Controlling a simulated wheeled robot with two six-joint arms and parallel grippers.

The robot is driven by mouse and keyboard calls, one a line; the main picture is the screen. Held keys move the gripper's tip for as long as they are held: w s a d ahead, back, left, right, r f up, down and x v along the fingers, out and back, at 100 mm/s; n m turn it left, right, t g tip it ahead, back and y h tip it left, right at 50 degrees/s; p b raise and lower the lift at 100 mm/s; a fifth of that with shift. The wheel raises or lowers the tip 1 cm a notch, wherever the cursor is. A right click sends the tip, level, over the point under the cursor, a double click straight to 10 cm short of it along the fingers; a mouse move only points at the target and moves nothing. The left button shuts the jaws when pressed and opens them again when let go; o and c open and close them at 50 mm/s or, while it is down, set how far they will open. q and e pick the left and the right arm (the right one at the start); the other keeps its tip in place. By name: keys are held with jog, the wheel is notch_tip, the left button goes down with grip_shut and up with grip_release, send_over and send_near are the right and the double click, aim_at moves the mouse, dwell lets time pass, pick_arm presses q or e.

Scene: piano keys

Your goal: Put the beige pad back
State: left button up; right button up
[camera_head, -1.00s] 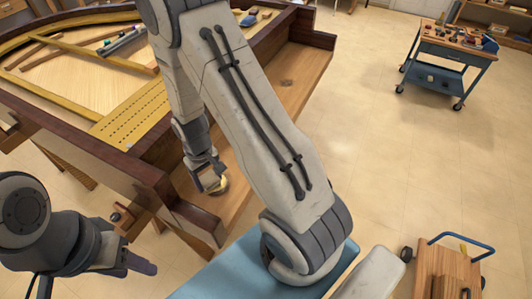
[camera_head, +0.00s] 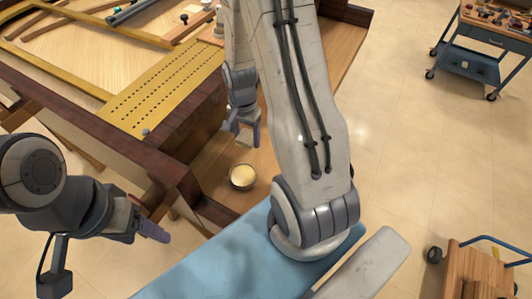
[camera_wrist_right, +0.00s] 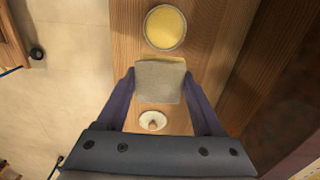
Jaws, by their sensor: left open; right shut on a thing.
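In the right wrist view the beige pad (camera_wrist_right: 160,82), a small square block, sits between the two fingers of my right gripper (camera_wrist_right: 160,88), which is shut on it. A round tin with pale yellow contents (camera_wrist_right: 166,27) stands on the wooden ledge beyond the pad. In the head view the tin (camera_head: 243,177) is on the ledge, just below and apart from my right gripper (camera_head: 243,133). The pad is small and partly hidden by the fingers there. My left gripper (camera_head: 146,230) is at lower left, open and away from the ledge.
A small white disc (camera_wrist_right: 152,120) shows on the wood between my right fingers. The piano's dark wooden case (camera_head: 110,130) and drilled gold plate (camera_head: 165,95) lie left. A blue surface (camera_head: 210,265) is in front. A tool cart (camera_head: 485,45) stands far right on open floor.

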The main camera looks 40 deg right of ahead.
jog(key=s+d+f+m+b, duration=0.3)
jog(key=d+m+b, duration=0.15)
jog(key=m, duration=0.45)
jog(key=s+d+f+m+b, duration=0.35)
jog(key=d+m, duration=0.25)
jog(key=m, duration=0.3)
jog(key=w+f, duration=0.2)
jog(key=w, duration=0.1)
jog(key=w+f, duration=0.2)
jog(key=w, duration=0.2)
jog(key=w+d+f, duration=0.1)
jog(key=w+f, duration=0.1)
jog(key=w, duration=0.1)
jog(key=shift+w+f, duration=0.1)
jog(key=shift+w, duration=0.3)
notch_tip(320, 180, down, 4)
jog(key=shift+r+p, duration=0.1)
jog(key=shift+p, duration=0.2)
pick_arm(q)
notch_tip(320, 180, down, 9)
jog(key=shift+d+f, duration=0.1)
jog(key=shift+f, duration=0.05)
pick_arm(e)
jog(key=shift+f, duration=0.2)
jog(key=o, duration=1.5)
jog(key=shift+c, duration=0.2)
